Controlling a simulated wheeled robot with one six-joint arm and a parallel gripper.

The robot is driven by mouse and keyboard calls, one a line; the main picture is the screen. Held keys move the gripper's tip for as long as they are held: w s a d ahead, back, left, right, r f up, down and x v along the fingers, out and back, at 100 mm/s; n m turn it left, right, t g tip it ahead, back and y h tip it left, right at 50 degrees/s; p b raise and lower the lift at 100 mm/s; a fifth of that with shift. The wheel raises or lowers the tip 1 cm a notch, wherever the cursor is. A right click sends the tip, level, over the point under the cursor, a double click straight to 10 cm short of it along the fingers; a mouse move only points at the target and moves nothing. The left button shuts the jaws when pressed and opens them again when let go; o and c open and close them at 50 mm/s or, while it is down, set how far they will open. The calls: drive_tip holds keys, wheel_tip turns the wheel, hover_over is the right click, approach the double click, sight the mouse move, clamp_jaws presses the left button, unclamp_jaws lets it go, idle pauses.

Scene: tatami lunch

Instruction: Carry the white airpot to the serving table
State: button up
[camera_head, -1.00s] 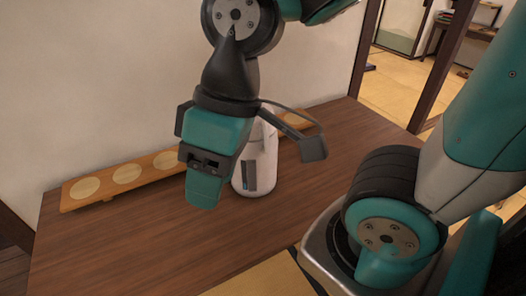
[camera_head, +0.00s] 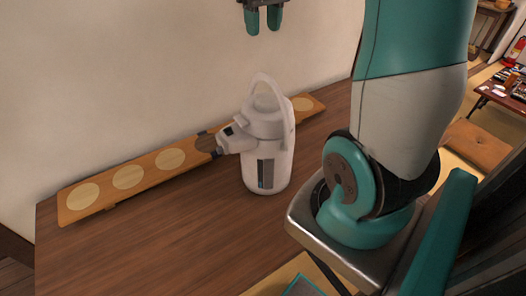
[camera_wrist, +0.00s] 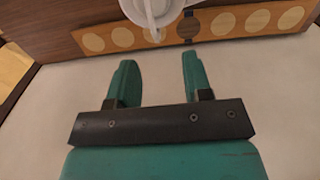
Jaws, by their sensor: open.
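The white airpot (camera_head: 266,150) stands upright on the brown wooden table (camera_head: 150,240) in the head view. Its spout points left, its carry handle is raised, and a dark strip runs down its front. Its white top also shows at the upper edge of the wrist view (camera_wrist: 150,12). My gripper (camera_head: 264,24) is above the airpot, near the top edge of the head view, apart from it. Its two teal fingers (camera_wrist: 153,75) are spread with nothing between them in the wrist view. A low table (camera_head: 505,95) with small items stands far right; I cannot tell whether it is the serving table.
A long wooden board with pale round discs (camera_head: 128,176) lies behind the airpot along the wall (camera_head: 110,80). The tabletop left of the airpot is clear. A brown cushion (camera_head: 476,143) and a red extinguisher (camera_head: 515,50) are at the right.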

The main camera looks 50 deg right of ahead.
drive_tip(key=d+f, duration=0.2)
drive_tip(key=p, duration=0.2)
hover_over(267, 97)
drive_tip(key=shift+m, duration=0.3)
wheel_tip(267, 97, down, 9)
drive_tip(key=shift+s+d+f, duration=0.1)
drive_tip(key=shift+d+f, duration=0.05)
drive_tip(key=shift+f+p, duration=1.3)
drive_tip(key=shift+f, duration=1.65)
clamp_jaws()
drive_tip(key=shift+r, duration=0.15)
